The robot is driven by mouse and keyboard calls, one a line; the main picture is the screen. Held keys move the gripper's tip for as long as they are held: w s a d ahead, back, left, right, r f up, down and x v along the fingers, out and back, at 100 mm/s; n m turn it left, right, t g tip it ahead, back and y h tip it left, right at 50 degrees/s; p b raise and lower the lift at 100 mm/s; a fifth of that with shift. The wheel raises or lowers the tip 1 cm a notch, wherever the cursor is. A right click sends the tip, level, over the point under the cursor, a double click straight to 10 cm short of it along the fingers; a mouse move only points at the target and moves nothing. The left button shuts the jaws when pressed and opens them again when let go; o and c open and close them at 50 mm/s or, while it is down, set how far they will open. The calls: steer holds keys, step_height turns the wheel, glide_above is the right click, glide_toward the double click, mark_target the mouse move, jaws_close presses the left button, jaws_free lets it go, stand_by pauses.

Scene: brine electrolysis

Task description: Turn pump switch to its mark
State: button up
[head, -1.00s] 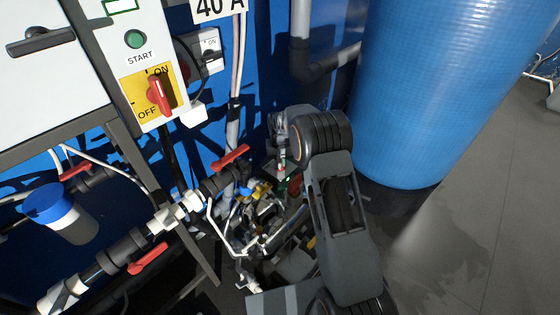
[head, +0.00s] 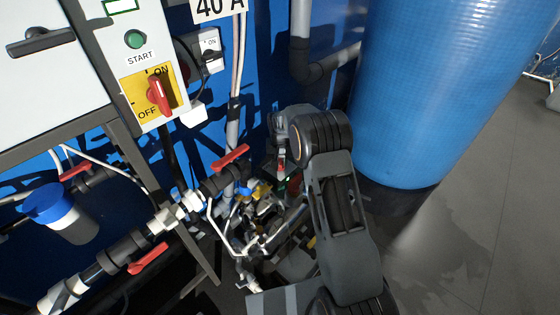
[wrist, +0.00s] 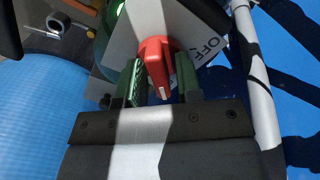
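In the wrist view a red switch lever (wrist: 156,62) with a pale line on its tip stands on a grey plate lettered OFF (wrist: 211,47). My gripper (wrist: 160,83) has its two green-padded fingers on either side of this lever. Narrow gaps seem to show beside the lever, so the fingers look open around it. The ON marking and any target mark are not visible in the wrist view. A separate red switch (head: 158,96) on a yellow ON/OFF plate is up left, away from my arm.
A large blue tank (head: 440,90) stands right of my arm. White and black pipework with red valve handles (head: 231,157) fills the lower left. Several tangled cables and fittings lie around the gripper area. Grey floor (head: 485,200) is clear at the right.

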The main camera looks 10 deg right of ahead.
mark_target(280, 160)
steer(key=shift+o, duration=0.6)
step_height(280, 160, up, 14)
steer(key=p, duration=0.1)
steer(key=shift+f, duration=0.1)
stand_by(0.4)
